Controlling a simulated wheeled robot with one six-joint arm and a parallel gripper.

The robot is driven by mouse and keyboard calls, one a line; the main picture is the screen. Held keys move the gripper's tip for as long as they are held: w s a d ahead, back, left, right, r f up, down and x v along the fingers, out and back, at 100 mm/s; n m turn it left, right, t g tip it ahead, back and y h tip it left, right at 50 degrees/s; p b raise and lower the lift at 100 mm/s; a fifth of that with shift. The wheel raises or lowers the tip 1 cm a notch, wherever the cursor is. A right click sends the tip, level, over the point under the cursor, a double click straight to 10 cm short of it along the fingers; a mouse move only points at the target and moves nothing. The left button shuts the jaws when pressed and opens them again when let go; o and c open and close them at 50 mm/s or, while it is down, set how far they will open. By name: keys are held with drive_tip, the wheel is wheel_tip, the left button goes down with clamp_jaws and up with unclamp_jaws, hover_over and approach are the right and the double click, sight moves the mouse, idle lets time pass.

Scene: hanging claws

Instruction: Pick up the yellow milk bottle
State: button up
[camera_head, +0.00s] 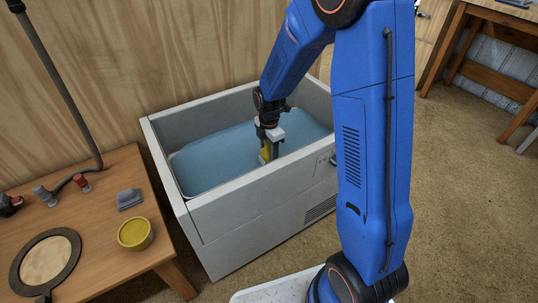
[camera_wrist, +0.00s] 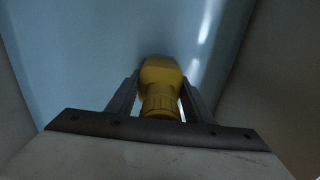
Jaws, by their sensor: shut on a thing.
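The yellow milk bottle (camera_head: 265,154) is inside a grey open-topped bin with a pale blue inside. It stands roughly upright near the bin's front wall, partly hidden by my gripper. My gripper (camera_head: 269,143) reaches down into the bin and is shut on the bottle. In the wrist view the yellow bottle (camera_wrist: 160,85) sits between the two fingers of my gripper (camera_wrist: 160,98), with its ribbed part nearest the camera. Whether the bottle touches the bin floor cannot be told.
The grey bin (camera_head: 255,205) has raised walls on all sides around my gripper. A wooden table (camera_head: 105,190) at the left holds a yellow bowl (camera_head: 135,233), a round dark-rimmed board (camera_head: 45,261) and small clamps. A wooden wall stands behind. Open floor lies at the right.

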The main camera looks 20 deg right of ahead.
drive_tip(key=shift+r, duration=0.1)
drive_tip(key=shift+r, duration=4.7)
drive_tip(key=shift+r, duration=0.15)
